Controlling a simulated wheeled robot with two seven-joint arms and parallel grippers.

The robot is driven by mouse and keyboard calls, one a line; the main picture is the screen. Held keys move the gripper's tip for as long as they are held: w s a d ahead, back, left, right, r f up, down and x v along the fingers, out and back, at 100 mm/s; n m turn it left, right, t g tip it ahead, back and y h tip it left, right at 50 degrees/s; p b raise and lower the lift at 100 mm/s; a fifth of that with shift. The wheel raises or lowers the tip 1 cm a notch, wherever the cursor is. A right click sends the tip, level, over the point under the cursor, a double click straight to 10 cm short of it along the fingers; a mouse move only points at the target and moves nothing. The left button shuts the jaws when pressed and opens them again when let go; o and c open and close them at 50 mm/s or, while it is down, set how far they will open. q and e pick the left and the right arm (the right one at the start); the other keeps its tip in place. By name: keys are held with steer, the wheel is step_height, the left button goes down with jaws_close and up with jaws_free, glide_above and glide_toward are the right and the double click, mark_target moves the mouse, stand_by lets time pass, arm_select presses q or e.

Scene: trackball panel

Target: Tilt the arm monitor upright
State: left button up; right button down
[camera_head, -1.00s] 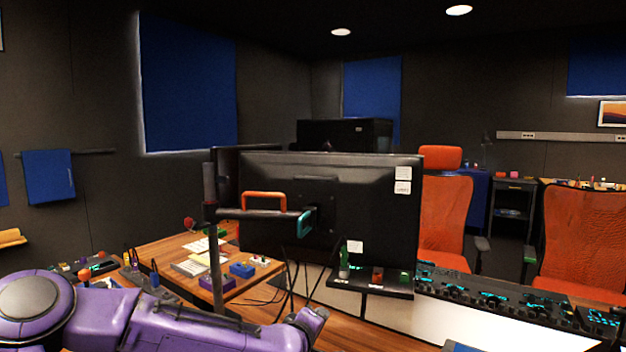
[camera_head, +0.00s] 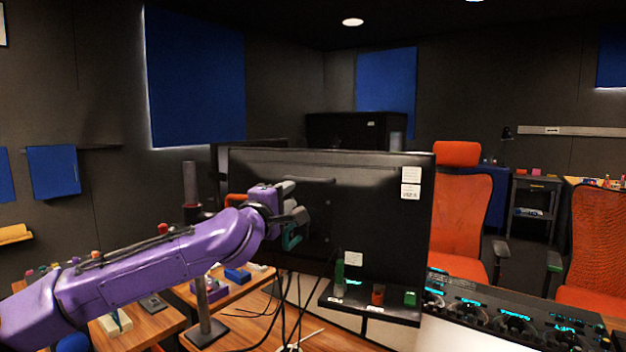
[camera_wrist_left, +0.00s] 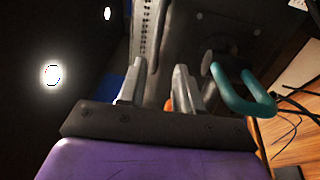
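The arm monitor (camera_head: 375,215) shows its black back in the head view, with white labels at its right side. It stands on a post (camera_head: 190,185) with an arm that is mostly hidden behind my left arm. A piece of the orange handle (camera_head: 235,198) shows beside my wrist, and the teal handle (camera_head: 291,238) hangs just below my gripper. The teal handle also shows right of the fingers in the left wrist view (camera_wrist_left: 240,100). My left gripper (camera_head: 296,200) is in front of the monitor's back. Its fingers (camera_wrist_left: 160,78) are apart, with nothing clearly held. Contact cannot be told. My right gripper is not in view.
A small shelf (camera_head: 370,312) with coloured items sits below the monitor. Loose cables (camera_head: 285,310) hang beneath it. A wooden desk (camera_head: 255,325) and a console (camera_head: 515,320) lie around it. Orange chairs (camera_head: 460,220) stand behind at right.

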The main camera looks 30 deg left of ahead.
mark_target(305, 181)
arm_select(q)
steer(key=shift+w+r, duration=0.2)
steer(key=shift+w, duration=0.3)
steer(key=p+x, duration=0.1)
steer(key=x, duration=0.9)
steer(key=shift+s+a+r, duration=0.1)
steer(key=shift+a, duration=0.05)
jaws_close()
